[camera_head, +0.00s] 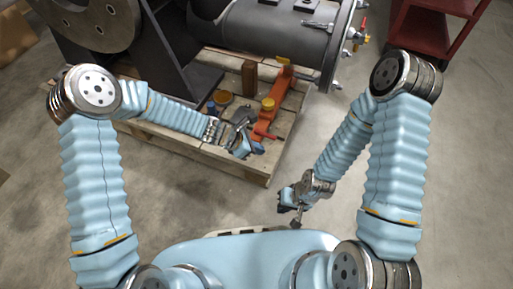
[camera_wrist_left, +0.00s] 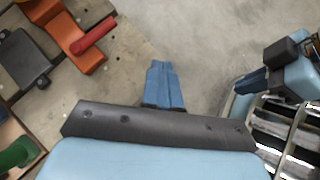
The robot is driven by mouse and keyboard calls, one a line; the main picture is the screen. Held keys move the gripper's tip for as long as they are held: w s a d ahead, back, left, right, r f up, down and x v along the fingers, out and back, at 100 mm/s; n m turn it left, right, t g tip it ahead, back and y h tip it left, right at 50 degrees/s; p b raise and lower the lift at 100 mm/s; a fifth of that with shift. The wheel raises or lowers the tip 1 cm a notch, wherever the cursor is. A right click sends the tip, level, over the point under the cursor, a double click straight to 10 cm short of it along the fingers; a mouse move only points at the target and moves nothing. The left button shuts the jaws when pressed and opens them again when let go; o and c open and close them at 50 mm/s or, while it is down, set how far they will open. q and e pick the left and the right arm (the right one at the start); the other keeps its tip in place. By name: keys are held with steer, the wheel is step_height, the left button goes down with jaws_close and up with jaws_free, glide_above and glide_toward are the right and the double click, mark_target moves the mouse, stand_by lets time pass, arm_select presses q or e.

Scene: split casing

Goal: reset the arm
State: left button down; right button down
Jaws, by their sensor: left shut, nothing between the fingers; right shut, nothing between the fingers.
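My left gripper (camera_head: 255,150) is over the right edge of the wooden pallet, past the loose parts there. In the left wrist view its blue fingers (camera_wrist_left: 164,70) are together with nothing between them, above bare floor. My right gripper (camera_head: 298,222) hangs low over the floor, right of the pallet and in front of my body. It is shut and empty. Part of my right arm and gripper also shows at the right of the left wrist view (camera_wrist_left: 285,65).
A pallet (camera_head: 250,172) holds an orange tool (camera_head: 277,95) with a red handle (camera_wrist_left: 93,36), a dark plate (camera_wrist_left: 22,58) and a large grey cylindrical casing (camera_head: 275,35). A red cart (camera_head: 435,28) stands at the back right. The floor at the right is clear.

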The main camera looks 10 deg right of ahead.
arm_select(q)
steer(key=shift+s+a+r, duration=0.15)
steer(key=shift+s+r, duration=0.15)
steer(key=shift+r, duration=0.05)
stand_by(0.3)
